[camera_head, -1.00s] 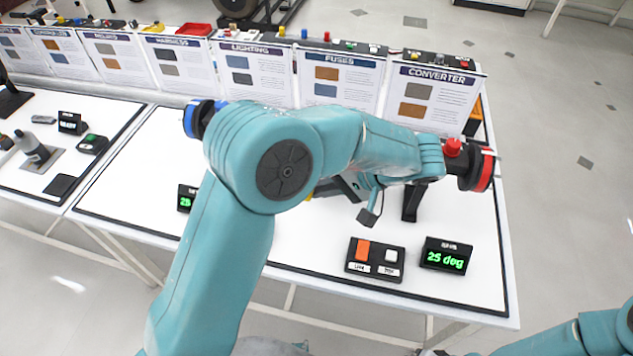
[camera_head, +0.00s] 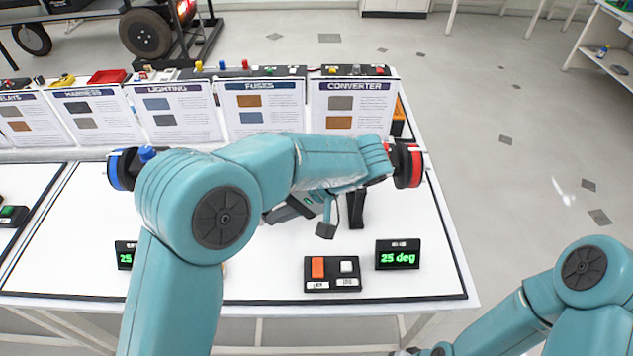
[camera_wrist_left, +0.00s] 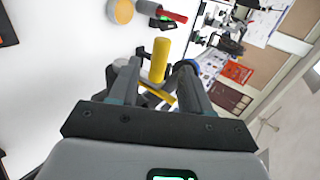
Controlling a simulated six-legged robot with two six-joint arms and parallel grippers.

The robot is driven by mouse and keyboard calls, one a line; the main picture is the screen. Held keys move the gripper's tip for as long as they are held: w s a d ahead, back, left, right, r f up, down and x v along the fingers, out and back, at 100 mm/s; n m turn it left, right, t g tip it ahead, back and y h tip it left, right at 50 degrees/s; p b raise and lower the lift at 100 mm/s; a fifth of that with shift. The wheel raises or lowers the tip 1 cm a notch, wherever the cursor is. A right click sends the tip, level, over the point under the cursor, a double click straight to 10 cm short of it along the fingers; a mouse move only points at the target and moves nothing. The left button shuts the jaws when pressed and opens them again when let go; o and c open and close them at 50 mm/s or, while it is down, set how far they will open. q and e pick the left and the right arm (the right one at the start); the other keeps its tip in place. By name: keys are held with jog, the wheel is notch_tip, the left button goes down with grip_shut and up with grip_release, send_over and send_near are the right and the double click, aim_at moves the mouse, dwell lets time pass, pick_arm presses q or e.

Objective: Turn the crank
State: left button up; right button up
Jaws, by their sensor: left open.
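The crank's yellow handle (camera_wrist_left: 160,60) shows as a cylinder in the left wrist view, with a yellow bar (camera_wrist_left: 157,92) below it. My left gripper (camera_wrist_left: 157,72) is open, with its fingers on either side of the handle. I cannot tell whether either finger touches it. In the head view my left arm crosses over the bench and hides most of the crank. A blue-rimmed wheel (camera_head: 122,168) shows left of the arm and a red-rimmed wheel (camera_head: 408,165) right of it.
On the white bench (camera_head: 70,262) stand a display (camera_head: 397,255) reading 25 deg and a box with orange and white buttons (camera_head: 332,272). A second display (camera_head: 125,255) is partly hidden by my arm. Upright info panels (camera_head: 350,108) line the back edge. Floor is open to the right.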

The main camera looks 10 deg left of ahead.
pick_arm(q)
jog(key=p+v, duration=0.8)
jog(key=v, duration=0.5)
jog(key=shift+d+r, duration=0.2)
jog(key=shift+w, duration=0.15)
jog(key=s+a+f+m+g+h, duration=0.1)
jog(key=s+f+m+h, duration=0.2)
jog(key=f, duration=0.9)
jog(key=s+a+f+m+g+h, duration=0.15)
jog(key=s+f+h, duration=0.35)
jog(key=f, duration=0.8)
jog(key=s+a+f+n+t+h+b, duration=0.1)
jog(key=s+f+t+h, duration=0.4)
jog(key=s, duration=0.6)
notch_tip(320, 180, down, 3)
jog(key=a+n+h, duration=0.1)
jog(key=n, duration=0.1)
jog(key=shift+s+a+r+n+h+b, duration=0.2)
jog(key=shift+n+h+b, duration=0.1)
jog(key=shift+n+h, duration=0.1)
